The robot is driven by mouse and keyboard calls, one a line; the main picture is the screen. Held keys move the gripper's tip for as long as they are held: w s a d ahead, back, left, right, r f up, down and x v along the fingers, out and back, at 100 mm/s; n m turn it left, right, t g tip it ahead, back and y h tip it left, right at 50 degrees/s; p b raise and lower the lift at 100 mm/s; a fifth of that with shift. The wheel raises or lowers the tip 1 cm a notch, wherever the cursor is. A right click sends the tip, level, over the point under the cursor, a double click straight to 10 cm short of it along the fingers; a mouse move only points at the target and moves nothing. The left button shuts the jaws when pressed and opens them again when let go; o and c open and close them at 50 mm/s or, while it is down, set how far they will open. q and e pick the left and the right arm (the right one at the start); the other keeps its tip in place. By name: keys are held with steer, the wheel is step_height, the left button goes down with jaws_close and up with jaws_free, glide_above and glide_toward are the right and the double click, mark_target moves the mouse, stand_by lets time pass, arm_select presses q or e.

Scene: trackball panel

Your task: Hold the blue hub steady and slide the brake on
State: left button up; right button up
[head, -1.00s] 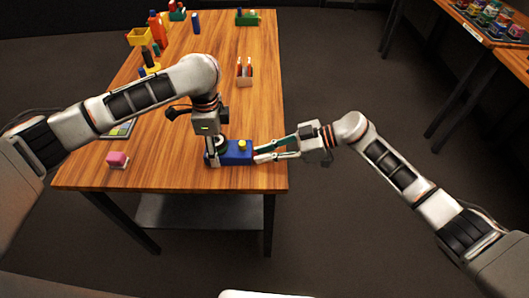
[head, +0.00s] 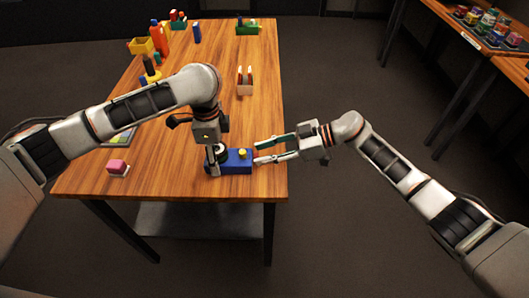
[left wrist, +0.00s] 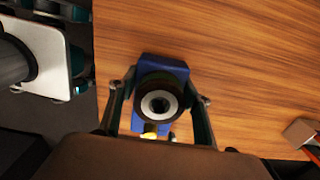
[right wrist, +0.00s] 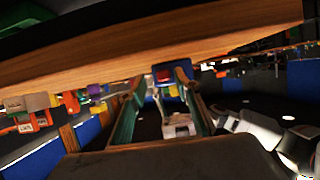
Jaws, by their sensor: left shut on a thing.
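The blue hub (head: 238,168) is a blue box near the table's front right corner, with a yellow knob (head: 242,154) on top. In the left wrist view, a black and white ring (left wrist: 160,103) sits on the blue body (left wrist: 165,64). My left gripper (head: 214,165) points down and is shut on the hub, one finger on each side of the ring. My right gripper (head: 257,153) is open and level at the hub's right end, its fingertips close to it. The right wrist view shows a red patch on the hub's end (right wrist: 163,72) between the spread fingers; contact is unclear.
A holder with red pieces (head: 245,80) stands further back. Yellow, orange and green things (head: 247,28) are at the far end. The table (head: 165,178) is bare around the hub; its right edge is close.

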steer(key=s+v, duration=0.1)
steer(key=v, duration=1.1)
steer(key=shift+w, duration=0.45)
arm_select(q)
steer(key=o, duration=1.3)
step_height(320, 180, up, 12)
steer(key=o, duration=0.3)
